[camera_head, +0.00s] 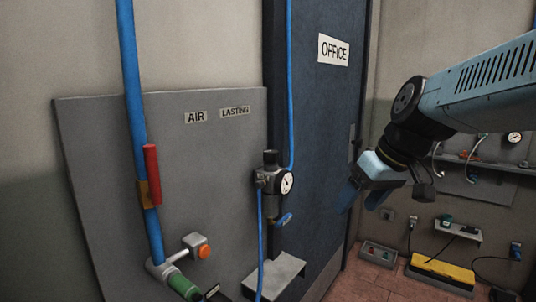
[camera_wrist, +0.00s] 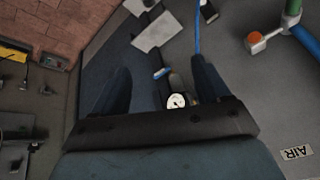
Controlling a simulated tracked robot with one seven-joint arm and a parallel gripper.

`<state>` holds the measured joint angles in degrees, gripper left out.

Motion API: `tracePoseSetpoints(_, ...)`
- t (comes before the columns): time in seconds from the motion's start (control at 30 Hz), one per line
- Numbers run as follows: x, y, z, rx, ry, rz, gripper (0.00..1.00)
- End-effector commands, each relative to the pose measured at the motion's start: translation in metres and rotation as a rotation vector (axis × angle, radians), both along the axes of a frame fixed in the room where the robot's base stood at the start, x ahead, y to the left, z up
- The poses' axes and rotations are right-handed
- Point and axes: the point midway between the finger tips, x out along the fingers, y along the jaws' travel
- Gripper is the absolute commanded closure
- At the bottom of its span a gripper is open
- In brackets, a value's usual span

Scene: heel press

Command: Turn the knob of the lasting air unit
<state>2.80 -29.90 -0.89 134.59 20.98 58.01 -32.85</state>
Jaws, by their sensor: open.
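The lasting air unit (camera_head: 268,183) is mounted on a grey panel (camera_head: 100,140) marked AIR and LASTING. Its dark knob (camera_head: 271,157) is on top, above a round white-faced gauge (camera_head: 287,183). A small blue lever (camera_head: 284,219) sits lower down. My gripper (camera_head: 356,197) is open and empty, to the right of the unit in the head view and apart from it. In the wrist view my gripper (camera_wrist: 163,72) has its fingers spread, with the gauge (camera_wrist: 177,101) seen between them. I cannot make out the knob there; my gripper body covers that area.
A blue pipe (camera_head: 134,90) with a red handle (camera_head: 151,163) runs down the panel's left. A grey box with an orange button (camera_head: 205,252) is lower. A blue hose (camera_head: 290,80) passes the OFFICE door (camera_head: 320,110). A small shelf (camera_head: 277,275) juts out below the unit.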

Motion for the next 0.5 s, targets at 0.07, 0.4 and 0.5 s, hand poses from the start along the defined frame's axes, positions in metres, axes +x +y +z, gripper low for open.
tracePoseSetpoints(0.07, 0.022, 0.01, 0.006, 0.053, -0.001, 0.094, 0.25)
tracePoseSetpoints(0.4, 0.127, 0.044, 0.038, 0.302, -0.208, 0.493, 0.25)
tracePoseSetpoints(0.5, 0.16, 0.048, 0.047, 0.362, -0.316, 0.583, 0.25)
